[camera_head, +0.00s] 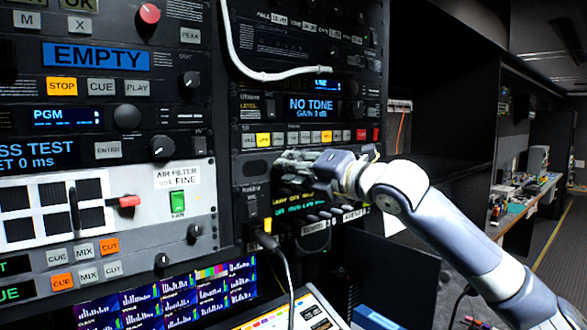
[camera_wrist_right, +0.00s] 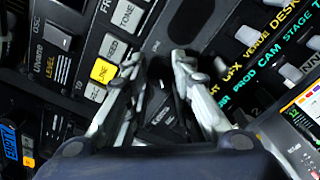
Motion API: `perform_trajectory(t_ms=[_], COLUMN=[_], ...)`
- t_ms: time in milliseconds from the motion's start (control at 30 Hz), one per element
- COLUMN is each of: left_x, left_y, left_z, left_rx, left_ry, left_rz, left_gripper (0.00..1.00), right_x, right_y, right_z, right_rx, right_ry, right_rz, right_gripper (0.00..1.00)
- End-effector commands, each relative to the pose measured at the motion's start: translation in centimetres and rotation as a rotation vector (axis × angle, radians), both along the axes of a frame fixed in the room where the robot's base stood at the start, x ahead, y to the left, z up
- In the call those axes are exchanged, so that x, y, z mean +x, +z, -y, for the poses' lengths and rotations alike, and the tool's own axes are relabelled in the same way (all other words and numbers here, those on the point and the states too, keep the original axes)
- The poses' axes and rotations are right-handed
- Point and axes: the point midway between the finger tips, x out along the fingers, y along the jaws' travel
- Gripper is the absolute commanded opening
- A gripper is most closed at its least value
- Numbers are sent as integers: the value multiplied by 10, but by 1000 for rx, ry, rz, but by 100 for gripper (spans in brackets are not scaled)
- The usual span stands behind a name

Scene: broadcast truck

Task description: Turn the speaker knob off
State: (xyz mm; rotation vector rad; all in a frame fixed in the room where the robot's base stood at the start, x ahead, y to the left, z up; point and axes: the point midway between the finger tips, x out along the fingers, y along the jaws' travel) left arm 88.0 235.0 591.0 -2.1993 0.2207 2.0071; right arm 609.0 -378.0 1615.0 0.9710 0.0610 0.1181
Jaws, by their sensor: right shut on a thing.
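My right gripper (camera_head: 280,161) reaches in from the right to the rack panel below the NO TONE display. In the right wrist view its two grey fingers (camera_wrist_right: 158,68) are closed around a small dark thing at the panel, which I take to be the speaker knob. The dark speaker panel (camera_head: 257,167) shows just left of the fingertips in the head view. My left gripper is not in view.
The NO TONE unit (camera_head: 311,107) with a row of buttons sits just above the gripper. A panel with green and yellow text (camera_head: 293,208) lies just below. A white cable (camera_head: 260,72) loops above. An aisle opens at right.

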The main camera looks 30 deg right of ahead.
Motion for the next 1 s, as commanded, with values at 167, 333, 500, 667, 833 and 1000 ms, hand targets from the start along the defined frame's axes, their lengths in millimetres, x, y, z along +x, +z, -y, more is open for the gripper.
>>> perform_trajectory(t_ms=[167, 333, 500, 667, 833, 1000], left_x=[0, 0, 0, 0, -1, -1], left_y=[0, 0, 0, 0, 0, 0], left_z=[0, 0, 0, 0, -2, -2], left_rx=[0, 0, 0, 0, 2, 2], left_ry=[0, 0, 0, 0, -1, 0], left_rz=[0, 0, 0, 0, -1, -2], left_gripper=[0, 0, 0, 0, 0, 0], right_x=[1, 1, 1, 1, 0, -6], right_y=[-6, -6, -6, -4, -2, -2], right_z=[-1, -1, -1, -1, 0, 2], right_rx=[-10, -10, -9, -8, -8, -8], right_ry=[2, 1, 1, 1, 0, -3], right_rz=[-12, -13, -13, -8, -5, -3], right_gripper=[0, 0, 40, 44, 44, 44])
